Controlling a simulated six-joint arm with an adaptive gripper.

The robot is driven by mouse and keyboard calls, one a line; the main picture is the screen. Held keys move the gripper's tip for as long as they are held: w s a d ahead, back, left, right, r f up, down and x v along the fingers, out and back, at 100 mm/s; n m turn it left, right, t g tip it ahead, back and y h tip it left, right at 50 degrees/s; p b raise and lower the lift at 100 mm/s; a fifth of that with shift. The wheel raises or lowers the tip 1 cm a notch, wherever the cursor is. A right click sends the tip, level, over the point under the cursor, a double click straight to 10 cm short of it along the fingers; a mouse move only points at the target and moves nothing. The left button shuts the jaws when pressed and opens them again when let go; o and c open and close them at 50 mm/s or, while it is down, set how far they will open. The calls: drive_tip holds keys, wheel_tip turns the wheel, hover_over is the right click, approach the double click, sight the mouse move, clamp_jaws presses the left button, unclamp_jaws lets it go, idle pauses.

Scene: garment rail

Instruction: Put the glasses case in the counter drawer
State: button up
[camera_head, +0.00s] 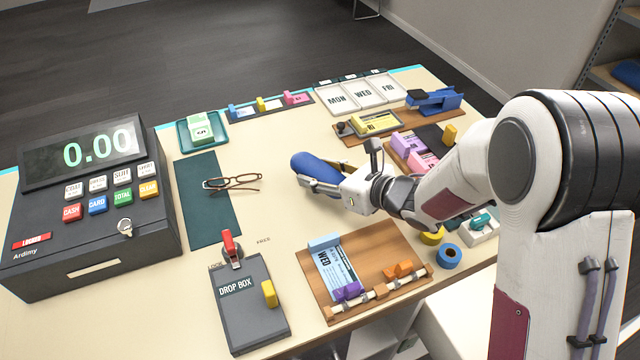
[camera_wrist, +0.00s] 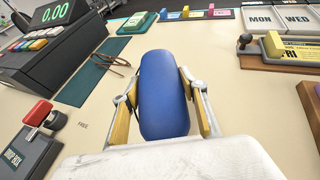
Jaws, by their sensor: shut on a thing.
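A blue glasses case (camera_head: 314,167), long and rounded, is held in my gripper (camera_head: 322,184) over the middle of the counter. In the wrist view the case (camera_wrist: 163,95) sits between the two fingers of my gripper (camera_wrist: 165,108), which touch its sides. I cannot tell how far the case is above the counter top. A pair of brown glasses (camera_head: 232,182) lies folded out on a dark green mat (camera_head: 205,222), left of the case. No open drawer shows in either view; the counter's front is mostly hidden by my arm and the view's edge.
A cash register (camera_head: 90,250) stands at the left, and a grey drop box (camera_head: 250,305) with a red lever is at the front. A wooden board (camera_head: 385,245) with a WED card lies front centre. Tape rolls (camera_head: 449,256), stamps and day cards (camera_head: 362,93) crowd the right and back.

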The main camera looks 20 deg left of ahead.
drive_tip(key=shift+f, duration=1.85)
drive_tip(key=shift+f, duration=0.1)
drive_tip(key=o, duration=1.2)
drive_tip(key=shift+o, duration=0.2)
drive_tip(key=shift+v, duration=6.05)
drive_tip(key=shift+w, duration=0.1)
